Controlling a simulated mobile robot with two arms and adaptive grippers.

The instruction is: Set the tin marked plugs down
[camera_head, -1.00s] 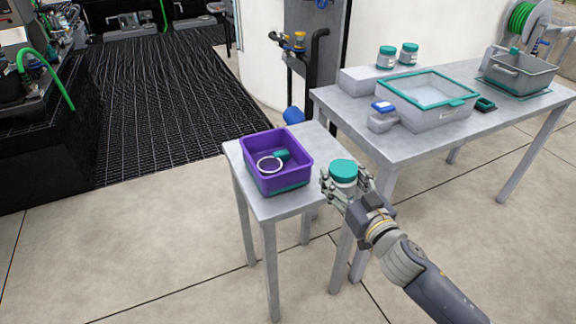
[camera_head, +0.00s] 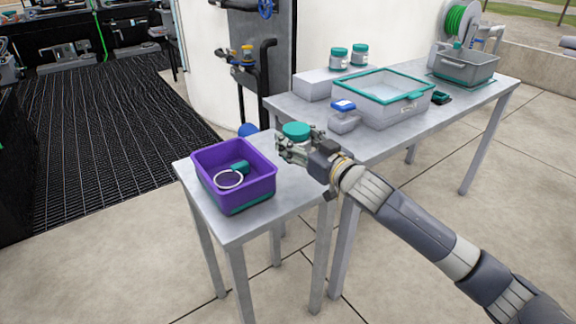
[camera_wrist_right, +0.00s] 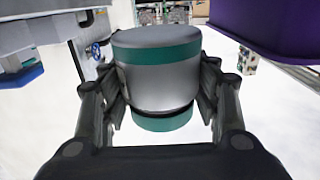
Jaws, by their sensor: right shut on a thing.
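A tin with a teal lid (camera_head: 296,130) is held in my right gripper (camera_head: 294,150). The jaws are shut around its sides, and the fingers hide most of its body in the head view. In the right wrist view the grey tin (camera_wrist_right: 160,85) sits between both fingers, its teal-banded end at the top of the picture. No marking on it can be read. The tin appears over the far right corner of the small grey table (camera_head: 262,222), right of the purple bin; I cannot tell whether it touches the top. My left gripper is not in view.
On the long table (camera_head: 385,140) behind are a lidded clear-topped box (camera_head: 400,112), a blue-topped container (camera_head: 343,118), two teal-lidded tins on a block, and a grey tote (camera_head: 466,68).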

